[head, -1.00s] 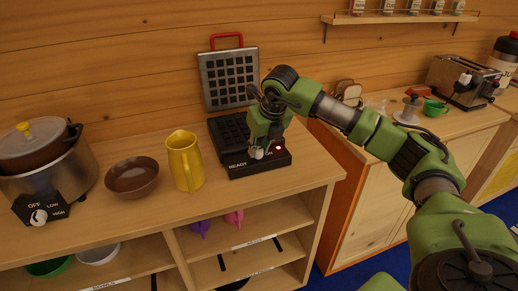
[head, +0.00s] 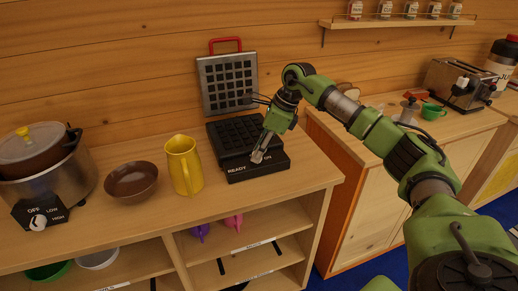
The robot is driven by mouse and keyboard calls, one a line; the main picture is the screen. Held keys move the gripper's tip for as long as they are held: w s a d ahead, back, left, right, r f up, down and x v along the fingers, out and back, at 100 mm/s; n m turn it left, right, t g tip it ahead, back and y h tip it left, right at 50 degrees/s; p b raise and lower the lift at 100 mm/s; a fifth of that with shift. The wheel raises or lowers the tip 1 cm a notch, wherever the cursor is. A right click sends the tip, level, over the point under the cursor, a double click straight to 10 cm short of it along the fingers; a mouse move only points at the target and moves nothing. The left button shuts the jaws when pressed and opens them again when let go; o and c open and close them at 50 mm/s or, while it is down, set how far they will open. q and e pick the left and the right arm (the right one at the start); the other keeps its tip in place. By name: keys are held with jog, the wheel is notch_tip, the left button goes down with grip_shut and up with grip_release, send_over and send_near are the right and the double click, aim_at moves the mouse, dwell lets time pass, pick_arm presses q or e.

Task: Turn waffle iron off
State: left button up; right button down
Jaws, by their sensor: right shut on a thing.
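The waffle iron (head: 222,140) stands open on the wooden counter, its dark lower plate flat and its upper plate (head: 228,82) raised with a red handle (head: 225,44). Its black front panel (head: 238,173) shows the words READY and ON. No red light shows on the panel. My right gripper (head: 258,156) comes down over the front panel. Its fingertips are shut on the small waffle iron switch, which they mostly hide. I cannot read the switch's position. My left gripper is not in view.
A yellow pitcher (head: 184,164) and a brown bowl (head: 131,180) stand left of the waffle iron. A cooker (head: 45,175) with a dial is at the far left. A toaster (head: 458,85) and a green cup (head: 432,111) are on the right counter, across a gap.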

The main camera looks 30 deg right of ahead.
jog(key=n+g, duration=0.1)
jog(key=n, duration=0.2)
jog(key=shift+w+r+y+p, duration=0.1)
jog(key=shift+w+y+p, duration=0.05)
jog(key=shift+y+p, duration=0.25)
jog(key=shift+n+g, duration=0.4)
jog(key=shift+n, duration=1)
jog(key=c, duration=1.8)
grip_release()
